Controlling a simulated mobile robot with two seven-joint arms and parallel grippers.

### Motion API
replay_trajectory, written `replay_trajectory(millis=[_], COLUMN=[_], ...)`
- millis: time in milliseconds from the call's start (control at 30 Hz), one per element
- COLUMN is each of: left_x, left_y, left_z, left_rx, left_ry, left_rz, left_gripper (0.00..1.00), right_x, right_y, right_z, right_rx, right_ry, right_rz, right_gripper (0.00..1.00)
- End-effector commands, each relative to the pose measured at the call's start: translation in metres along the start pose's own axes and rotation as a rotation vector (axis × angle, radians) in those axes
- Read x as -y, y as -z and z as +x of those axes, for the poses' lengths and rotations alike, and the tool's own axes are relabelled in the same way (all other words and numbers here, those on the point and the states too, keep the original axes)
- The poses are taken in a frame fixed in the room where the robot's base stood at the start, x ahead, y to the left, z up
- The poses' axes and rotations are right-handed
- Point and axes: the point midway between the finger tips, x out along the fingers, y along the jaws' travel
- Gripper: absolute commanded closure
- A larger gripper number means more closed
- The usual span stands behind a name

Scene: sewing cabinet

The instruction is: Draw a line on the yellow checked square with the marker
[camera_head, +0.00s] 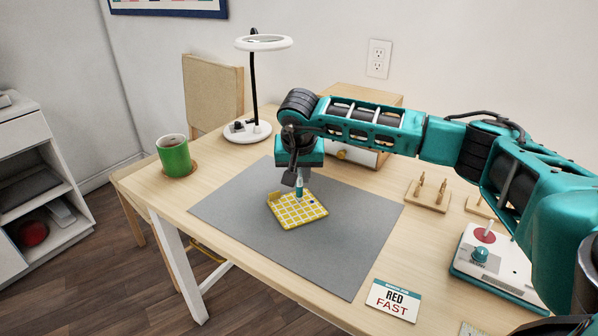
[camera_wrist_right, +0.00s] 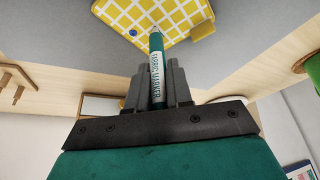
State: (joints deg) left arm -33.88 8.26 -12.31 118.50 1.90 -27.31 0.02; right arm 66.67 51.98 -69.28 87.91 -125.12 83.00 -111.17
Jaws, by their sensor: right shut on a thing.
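The yellow checked square (camera_head: 297,211) lies on the grey mat (camera_head: 350,240) on the table. My right gripper (camera_head: 299,178) is above the square and shut on the teal and white fabric marker (camera_head: 300,188). In the right wrist view the marker (camera_wrist_right: 157,70) stands between the fingers (camera_wrist_right: 158,85), its tip toward the yellow checked square (camera_wrist_right: 180,18). Whether the tip touches the cloth I cannot tell. A small blue spot shows on the square near the tip. No drawn line can be made out. My left gripper is not in view.
A green mug (camera_head: 174,158) stands at the table's left, and a white ring lamp (camera_head: 248,130) at the back. A wooden peg stand (camera_head: 428,196), a control box with a red knob (camera_head: 497,262) and a "RED FAST" card (camera_head: 393,300) are on the right. The mat around the square is clear.

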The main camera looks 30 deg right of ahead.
Motion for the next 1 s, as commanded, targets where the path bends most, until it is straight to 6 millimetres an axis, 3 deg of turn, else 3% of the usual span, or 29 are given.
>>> replay_trajectory(millis=[1000], left_x=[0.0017], left_y=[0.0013], left_z=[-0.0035], left_rx=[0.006], left_ry=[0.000], left_rz=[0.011], left_gripper=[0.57], right_x=[-0.0048], right_y=[-0.0087], right_z=[-0.0031], right_rx=[0.001], right_ry=[0.000], right_rz=[0.000], right_gripper=[1.00])
